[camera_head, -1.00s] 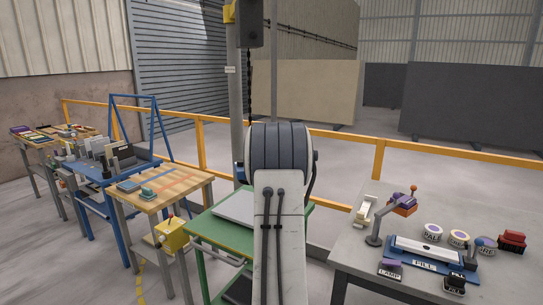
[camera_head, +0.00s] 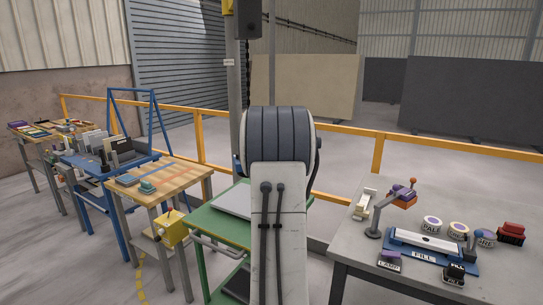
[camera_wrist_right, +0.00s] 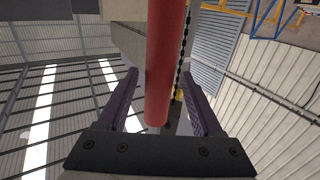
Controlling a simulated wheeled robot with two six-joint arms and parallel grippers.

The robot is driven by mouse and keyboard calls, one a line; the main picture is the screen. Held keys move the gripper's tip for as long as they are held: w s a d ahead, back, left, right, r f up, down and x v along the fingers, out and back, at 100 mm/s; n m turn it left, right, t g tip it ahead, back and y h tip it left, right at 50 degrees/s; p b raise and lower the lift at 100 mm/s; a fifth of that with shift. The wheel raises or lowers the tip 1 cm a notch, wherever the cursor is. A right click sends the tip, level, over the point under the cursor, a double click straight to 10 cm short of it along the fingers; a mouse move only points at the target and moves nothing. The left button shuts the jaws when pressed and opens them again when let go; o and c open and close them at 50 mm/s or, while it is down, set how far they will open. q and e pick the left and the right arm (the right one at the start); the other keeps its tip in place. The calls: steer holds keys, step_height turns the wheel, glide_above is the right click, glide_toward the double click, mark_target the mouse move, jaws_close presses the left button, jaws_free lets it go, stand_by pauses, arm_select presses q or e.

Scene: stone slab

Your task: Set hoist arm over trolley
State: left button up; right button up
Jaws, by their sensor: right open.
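The hoist's grey post (camera_head: 231,100) stands behind the green trolley (camera_head: 208,223), with a dark block and chain (camera_head: 248,22) hanging beside its top. The trolley has a pale slab (camera_head: 233,203) on its top and is partly hidden by my raised arm. In the right wrist view a red bar (camera_wrist_right: 165,50) runs between the two fingers of my right gripper (camera_wrist_right: 160,74). The gripper is open around the bar, with a gap visible on both sides. Its fingers are outside the head view. My left gripper is not in view.
A grey table (camera_head: 360,250) at the right holds a lamp, stamps and a blue pad. A wooden-topped table (camera_head: 190,178) with a yellow box (camera_head: 172,230) and a blue rack (camera_head: 75,165) stand left. An orange rail (camera_head: 376,155) runs behind.

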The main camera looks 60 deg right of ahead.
steer(key=b+v, duration=0.2)
steer(key=v, duration=0.5)
steer(key=shift+a, duration=0.1)
